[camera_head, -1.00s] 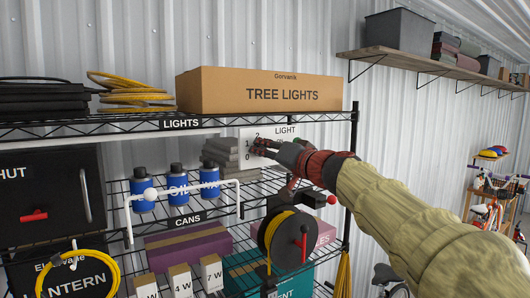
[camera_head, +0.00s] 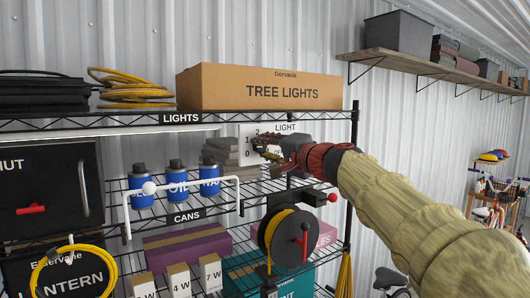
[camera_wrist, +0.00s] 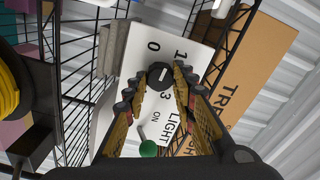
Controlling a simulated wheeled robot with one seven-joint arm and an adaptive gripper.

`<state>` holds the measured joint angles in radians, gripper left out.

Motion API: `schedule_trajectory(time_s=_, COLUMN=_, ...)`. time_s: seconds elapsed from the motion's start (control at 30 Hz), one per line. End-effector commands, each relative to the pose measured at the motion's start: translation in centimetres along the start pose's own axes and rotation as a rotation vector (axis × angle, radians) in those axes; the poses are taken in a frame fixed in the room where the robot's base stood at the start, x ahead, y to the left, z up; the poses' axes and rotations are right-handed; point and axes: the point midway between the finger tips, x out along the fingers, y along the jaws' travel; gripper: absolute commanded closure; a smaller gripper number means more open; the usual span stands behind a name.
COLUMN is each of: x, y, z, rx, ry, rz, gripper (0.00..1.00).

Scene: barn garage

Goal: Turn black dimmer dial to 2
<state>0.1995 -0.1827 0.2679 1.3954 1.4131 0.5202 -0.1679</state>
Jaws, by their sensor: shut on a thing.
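The white light panel (camera_head: 245,157) stands on the shelf, printed LIGHT, with 2, 1 and 0 visible in the head view; it also shows in the wrist view (camera_wrist: 112,118). The black dial (camera_wrist: 159,76) is between my fingertips in the wrist view, with a short white mark on its face pointing roughly right. The 0, 1 and 3 show around it; the 2 is hidden behind my right-hand finger. My gripper (camera_wrist: 156,84) is shut on the dial, and in the head view (camera_head: 260,147) it covers the dial.
A green-tipped lever (camera_wrist: 148,149) marked ON sits on the panel below the dial. A TREE LIGHTS box (camera_head: 262,88) is on the shelf above. A yellow cable reel (camera_head: 287,239) hangs below my wrist. Blue cans (camera_head: 176,184) stand behind a white bar at left.

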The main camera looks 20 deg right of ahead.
Motion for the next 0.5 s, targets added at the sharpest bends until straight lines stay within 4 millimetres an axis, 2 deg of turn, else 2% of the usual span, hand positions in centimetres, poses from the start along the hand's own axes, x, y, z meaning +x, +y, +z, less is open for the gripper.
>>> schedule_trajectory(time_s=0.5, x=0.04, y=0.19, z=0.03, rx=0.492, ry=-0.001, rz=0.003, gripper=0.99)
